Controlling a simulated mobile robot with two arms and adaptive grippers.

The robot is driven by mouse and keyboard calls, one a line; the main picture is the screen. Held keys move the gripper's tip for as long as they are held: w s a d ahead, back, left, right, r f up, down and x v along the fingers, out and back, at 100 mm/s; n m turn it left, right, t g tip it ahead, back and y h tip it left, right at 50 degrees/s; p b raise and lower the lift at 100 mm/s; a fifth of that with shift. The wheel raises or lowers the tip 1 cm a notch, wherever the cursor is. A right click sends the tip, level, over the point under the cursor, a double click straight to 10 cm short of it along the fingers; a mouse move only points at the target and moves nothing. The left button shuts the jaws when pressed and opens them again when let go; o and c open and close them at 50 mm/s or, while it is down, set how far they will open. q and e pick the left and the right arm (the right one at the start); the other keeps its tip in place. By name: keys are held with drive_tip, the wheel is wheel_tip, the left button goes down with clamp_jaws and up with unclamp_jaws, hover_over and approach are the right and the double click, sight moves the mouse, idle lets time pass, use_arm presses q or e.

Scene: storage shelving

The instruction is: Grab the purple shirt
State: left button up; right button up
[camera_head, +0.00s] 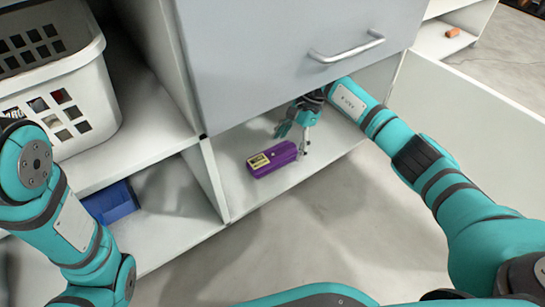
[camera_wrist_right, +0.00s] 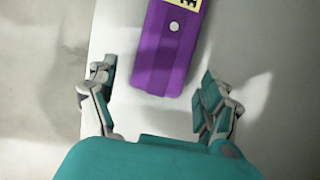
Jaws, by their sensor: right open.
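The purple item (camera_head: 281,155), the only purple thing in view, is a compact block-like shape with a yellow label. It lies on the white bottom shelf (camera_head: 240,190) under the grey drawer. My right gripper (camera_head: 293,142) is open beside it, at its right end in the head view. In the right wrist view the purple item (camera_wrist_right: 165,60) lies ahead, its near end between the spread fingers (camera_wrist_right: 155,82). No finger clearly touches it. The label is cut off at the top there. My left arm shows at the left, but its gripper is out of view.
The grey drawer front (camera_head: 270,60) with a metal handle (camera_head: 347,48) hangs above the shelf. A white laundry basket (camera_head: 85,85) and a blue bin (camera_head: 110,203) sit to the left. An upright white panel (camera_head: 465,115) stands at the right. The floor in front is clear.

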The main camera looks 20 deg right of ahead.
sight(274, 154)
drive_tip(key=a, duration=0.2)
drive_tip(key=s+a, duration=0.1)
drive_tip(key=a, duration=0.1)
drive_tip(key=shift+s+a+r+p, duration=0.1)
drive_tip(key=shift+s+a+p, duration=0.05)
drive_tip(key=shift+p, duration=0.2)
drive_tip(key=shift+b+x, duration=0.4)
drive_tip(key=shift+x, duration=0.45)
drive_tip(key=shift+a+r, duration=0.15)
drive_tip(key=c, duration=1.3)
drive_tip(key=shift+r, duration=0.2)
